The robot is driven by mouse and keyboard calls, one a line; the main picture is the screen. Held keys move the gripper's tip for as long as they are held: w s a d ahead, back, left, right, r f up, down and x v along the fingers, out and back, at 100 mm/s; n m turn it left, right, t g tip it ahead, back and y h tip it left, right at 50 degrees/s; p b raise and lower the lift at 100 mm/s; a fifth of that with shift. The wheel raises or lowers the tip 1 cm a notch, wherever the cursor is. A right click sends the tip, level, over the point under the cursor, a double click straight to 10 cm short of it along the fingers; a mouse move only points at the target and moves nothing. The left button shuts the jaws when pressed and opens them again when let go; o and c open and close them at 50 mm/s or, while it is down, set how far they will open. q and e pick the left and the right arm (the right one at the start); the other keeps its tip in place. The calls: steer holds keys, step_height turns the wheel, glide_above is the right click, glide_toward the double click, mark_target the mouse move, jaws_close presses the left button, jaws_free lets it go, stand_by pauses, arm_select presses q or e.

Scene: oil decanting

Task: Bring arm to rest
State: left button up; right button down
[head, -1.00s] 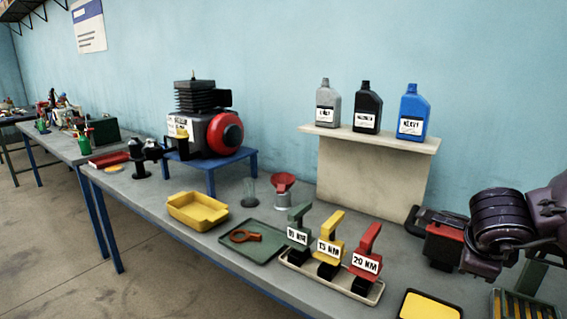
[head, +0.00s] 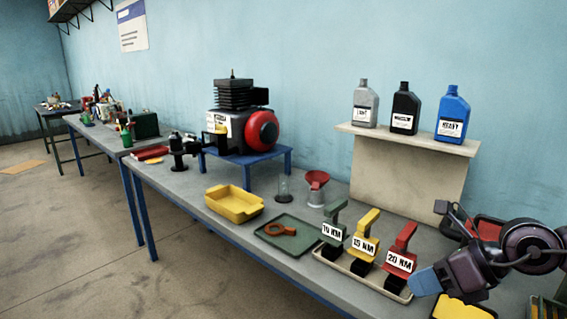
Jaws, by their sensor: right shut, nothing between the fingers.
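My right arm comes in from the right edge, dark purple and bent. My right gripper (head: 425,282) ends in blue fingertips beside the red 20 NM tool (head: 402,249), at the right end of the tool tray. The fingers are shut and hold nothing. In this view I cannot tell whether the gripper touches the tray or hangs above it. My left gripper is not in view.
On the bench stand yellow (head: 366,236) and green (head: 334,225) torque tools, a green tray (head: 273,241), a yellow bin (head: 234,204), a red funnel (head: 317,181) and an engine (head: 241,125). Three bottles stand on a shelf (head: 404,169). A red object (head: 487,229) sits behind my arm.

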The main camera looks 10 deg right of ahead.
step_height(320, 180, down, 12)
steer(key=w+d+m+t+h, duration=0.15)
steer(key=m+t, duration=0.35)
steer(key=m, duration=0.8)
steer(key=w+d+m+t+h, duration=0.15)
steer(key=m+t, duration=0.45)
steer(key=m, duration=0.7)
steer(key=s+a+f+m+g+h, duration=0.2)
steer(key=s+f+m, duration=0.5)
steer(key=s+f, duration=0.2)
steer(key=s+a+f+m+g+h+p, duration=0.1)
steer(key=s+a+f+m+g+h, duration=0.2)
steer(key=s+f+m, duration=0.4)
steer(key=s+f, duration=0.3)
steer(key=f, duration=0.1)
steer(key=shift+a, duration=0.35)
